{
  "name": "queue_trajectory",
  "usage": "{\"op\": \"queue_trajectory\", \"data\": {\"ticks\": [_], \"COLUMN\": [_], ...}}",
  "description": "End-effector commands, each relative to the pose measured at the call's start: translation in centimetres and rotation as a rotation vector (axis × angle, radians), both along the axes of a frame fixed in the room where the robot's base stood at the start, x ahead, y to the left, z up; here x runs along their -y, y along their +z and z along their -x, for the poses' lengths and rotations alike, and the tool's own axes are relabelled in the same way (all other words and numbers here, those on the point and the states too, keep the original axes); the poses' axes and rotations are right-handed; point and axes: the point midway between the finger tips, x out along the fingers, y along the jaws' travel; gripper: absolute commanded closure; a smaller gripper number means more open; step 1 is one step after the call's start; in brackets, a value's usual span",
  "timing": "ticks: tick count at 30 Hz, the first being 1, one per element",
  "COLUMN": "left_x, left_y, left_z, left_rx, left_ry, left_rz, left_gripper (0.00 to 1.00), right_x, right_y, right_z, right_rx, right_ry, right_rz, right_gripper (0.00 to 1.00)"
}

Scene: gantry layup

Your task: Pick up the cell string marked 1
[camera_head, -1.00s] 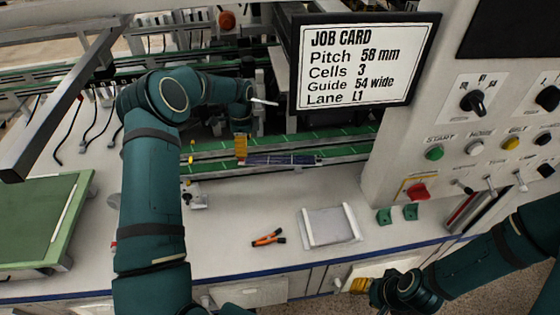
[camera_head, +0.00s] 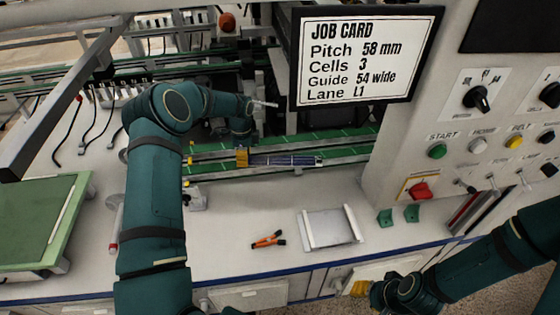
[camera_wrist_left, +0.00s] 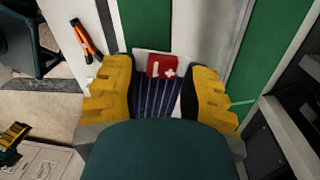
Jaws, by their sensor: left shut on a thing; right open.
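The cell string (camera_head: 288,160) is a dark blue strip with pale lines, lying level along the green and grey conveyor in the head view. My left gripper (camera_head: 242,157) is at its left end. In the left wrist view, the string (camera_wrist_left: 158,98) runs between the yellow fingers of my left gripper (camera_wrist_left: 162,95), which are shut on it. A red tag (camera_wrist_left: 162,66) with white marks sits at its far end; the marks are hard to read. I cannot tell whether the string touches the conveyor. My right gripper (camera_head: 361,287) is open, low at the counter's front edge.
The conveyor rails (camera_head: 345,149) run behind the white counter (camera_head: 240,215). Orange pliers (camera_head: 268,240) and a white and grey tray (camera_head: 333,228) lie on the counter. The job card screen (camera_head: 362,60) and control panel (camera_head: 490,130) stand right. A green board (camera_head: 35,215) is at left.

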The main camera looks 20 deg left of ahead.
Motion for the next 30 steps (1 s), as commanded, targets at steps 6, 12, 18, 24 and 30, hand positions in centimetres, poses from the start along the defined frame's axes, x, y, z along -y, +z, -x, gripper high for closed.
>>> {"op": "queue_trajectory", "data": {"ticks": [6,12,18,24,30], "left_x": [0.1,0.1,0.1,0.0,0.0], "left_y": [-0.3,-0.4,1.1,5.2,8.5], "left_z": [0.2,0.2,0.2,0.1,0.1], "left_rx": [-0.006,-0.008,-0.007,-0.001,-0.001], "left_ry": [-0.001,-0.001,-0.001,-0.002,0.000], "left_rz": [0.001,0.002,0.002,0.000,-0.001], "left_gripper": [1.00,1.00,1.00,1.00,1.00], "right_x": [0.0,0.0,0.0,0.0,0.0], "right_y": [0.0,0.0,0.3,1.2,1.8], "right_z": [0.0,0.0,0.1,0.2,0.3], "right_rx": [0.000,0.000,-0.001,-0.005,-0.008], "right_ry": [0.000,0.000,0.000,0.001,0.002], "right_rz": [0.000,0.000,0.000,-0.001,-0.001], "right_gripper": [0.60,0.60,0.60,0.60,0.60]}}
